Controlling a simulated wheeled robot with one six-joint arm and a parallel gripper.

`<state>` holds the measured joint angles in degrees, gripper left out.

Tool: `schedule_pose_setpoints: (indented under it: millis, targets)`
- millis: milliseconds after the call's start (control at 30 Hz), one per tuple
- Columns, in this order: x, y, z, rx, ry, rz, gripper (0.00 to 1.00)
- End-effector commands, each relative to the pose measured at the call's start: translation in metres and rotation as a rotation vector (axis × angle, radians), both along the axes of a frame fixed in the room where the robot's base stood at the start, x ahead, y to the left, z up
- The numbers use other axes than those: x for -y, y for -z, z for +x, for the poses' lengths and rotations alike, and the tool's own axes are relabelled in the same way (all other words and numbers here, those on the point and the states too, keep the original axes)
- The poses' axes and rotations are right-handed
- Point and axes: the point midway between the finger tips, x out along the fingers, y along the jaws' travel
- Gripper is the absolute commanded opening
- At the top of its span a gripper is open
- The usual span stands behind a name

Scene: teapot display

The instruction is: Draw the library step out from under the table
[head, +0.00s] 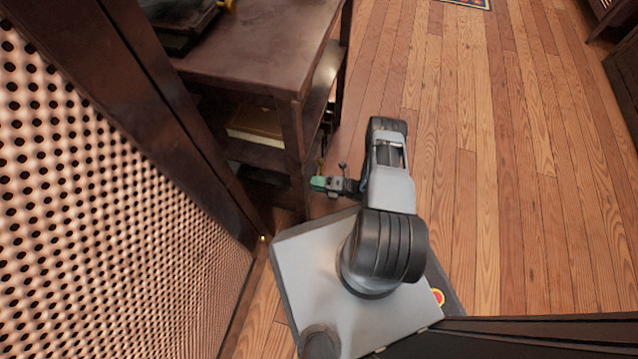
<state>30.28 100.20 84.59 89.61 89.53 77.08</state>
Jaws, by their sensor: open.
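The dark wooden table (245,62) stands at the upper left, with shelves or open space below its top. I cannot make out the library step; the space under the table is dark and partly hidden by the table's top and leg. My gripper (318,184) has green fingertips, points left and is close to the table's near right leg. It is small in view, and I see nothing held in it. I cannot tell whether it touches the leg.
A perforated panel (95,200) with a dark frame fills the left side. A pale box or book (256,126) lies under the tabletop. Open plank floor (500,140) spreads to the right. A dark edge (530,335) crosses the lower right.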

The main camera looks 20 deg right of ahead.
Motion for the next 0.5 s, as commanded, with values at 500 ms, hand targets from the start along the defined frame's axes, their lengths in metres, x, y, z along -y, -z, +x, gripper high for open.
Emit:
schedule_pose_setpoints:
  millis: [500]
  targets:
    - [0.0002,0.0,-0.0001,-0.001,0.0,0.0,0.11]
